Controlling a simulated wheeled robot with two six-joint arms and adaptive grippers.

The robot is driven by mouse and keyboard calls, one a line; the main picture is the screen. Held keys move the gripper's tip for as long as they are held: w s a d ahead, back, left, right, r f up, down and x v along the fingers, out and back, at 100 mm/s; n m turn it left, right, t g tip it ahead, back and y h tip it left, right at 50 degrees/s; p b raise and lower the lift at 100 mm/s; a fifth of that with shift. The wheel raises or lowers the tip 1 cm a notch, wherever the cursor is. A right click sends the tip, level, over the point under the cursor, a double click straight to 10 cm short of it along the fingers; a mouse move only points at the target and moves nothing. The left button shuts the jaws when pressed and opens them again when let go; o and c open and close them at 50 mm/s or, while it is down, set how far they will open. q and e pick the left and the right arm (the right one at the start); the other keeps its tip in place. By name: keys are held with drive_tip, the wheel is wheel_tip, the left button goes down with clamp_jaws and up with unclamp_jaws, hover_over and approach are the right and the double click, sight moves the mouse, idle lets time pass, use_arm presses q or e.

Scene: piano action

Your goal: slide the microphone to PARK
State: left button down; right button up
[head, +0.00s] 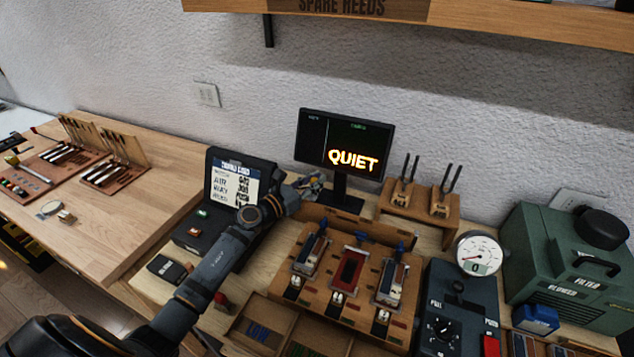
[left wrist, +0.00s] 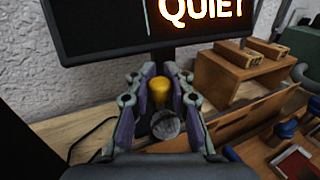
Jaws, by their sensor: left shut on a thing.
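The microphone (left wrist: 165,125) shows in the left wrist view as a round grey head with a yellow part (left wrist: 159,92) beyond it. It sits between the two fingers of my left gripper (left wrist: 160,82), which is shut on it. In the head view my left gripper (head: 313,184) is at the back of the bench, just in front of the monitor's stand. There the gripper hides the microphone. I cannot make out a PARK mark or the microphone's track in either view. My right gripper is not in view.
The monitor (head: 345,143) reading QUIET stands close behind my left gripper. A dark display box (head: 240,180) is to its left. A wooden action block (head: 300,235) with several reed units is in front, and a wooden stand (head: 418,207) is to the right.

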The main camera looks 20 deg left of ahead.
use_arm(q)
drive_tip(key=shift+s+a+f, duration=0.1)
drive_tip(key=shift+a+f, duration=0.2)
drive_tip(key=shift+f, duration=0.05)
drive_tip(key=c, duration=1.5)
unclamp_jaws()
drive_tip(key=o, duration=0.3)
drive_tip(key=shift+s+r, duration=0.2)
drive_tip(key=shift+r, duration=0.05)
drive_tip(key=shift+w, duration=0.15)
drive_tip(key=v, duration=0.7)
drive_tip(key=shift+s, duration=0.2)
drive_tip(key=shift+o, duration=0.2)
